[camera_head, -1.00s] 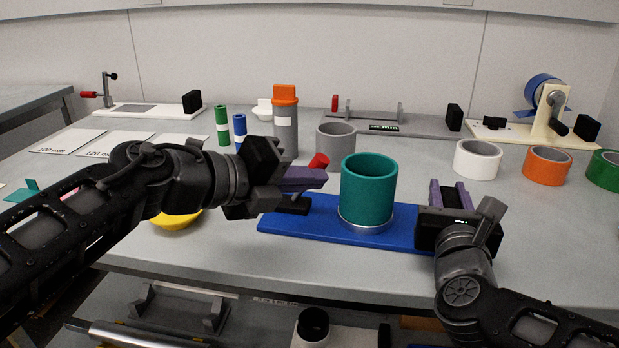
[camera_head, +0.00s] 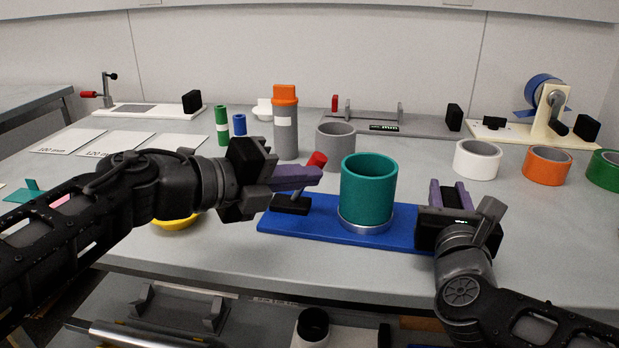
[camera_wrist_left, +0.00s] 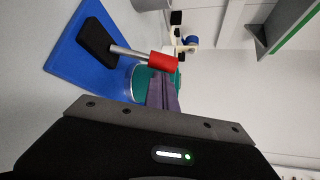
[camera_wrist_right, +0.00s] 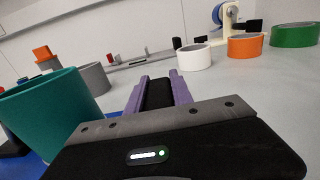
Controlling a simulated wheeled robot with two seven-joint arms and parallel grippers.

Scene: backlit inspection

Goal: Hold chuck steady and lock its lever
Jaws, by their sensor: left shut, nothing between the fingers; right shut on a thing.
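The chuck is a teal cup (camera_head: 368,190) in a silver ring (camera_head: 364,226) on a blue base plate (camera_head: 400,237). Its lever has a black block (camera_head: 291,205) at the plate's left end and a red knob (camera_head: 317,160); in the left wrist view the metal rod (camera_wrist_left: 128,52) joins block and red knob (camera_wrist_left: 163,62). My left gripper (camera_head: 318,173) is shut and empty, its purple fingertips (camera_wrist_left: 163,90) close by the red knob; contact cannot be told. My right gripper (camera_head: 451,192) is shut on a black block (camera_wrist_right: 159,93) at the plate's right side, right of the cup.
Behind stand a grey ring (camera_head: 336,143), an orange-topped grey bottle (camera_head: 286,125) and green and blue cylinders. White (camera_head: 477,160) and orange (camera_head: 547,166) rolls stand at the right. A yellow dish (camera_head: 175,222) lies under my left arm. The table's front edge is close.

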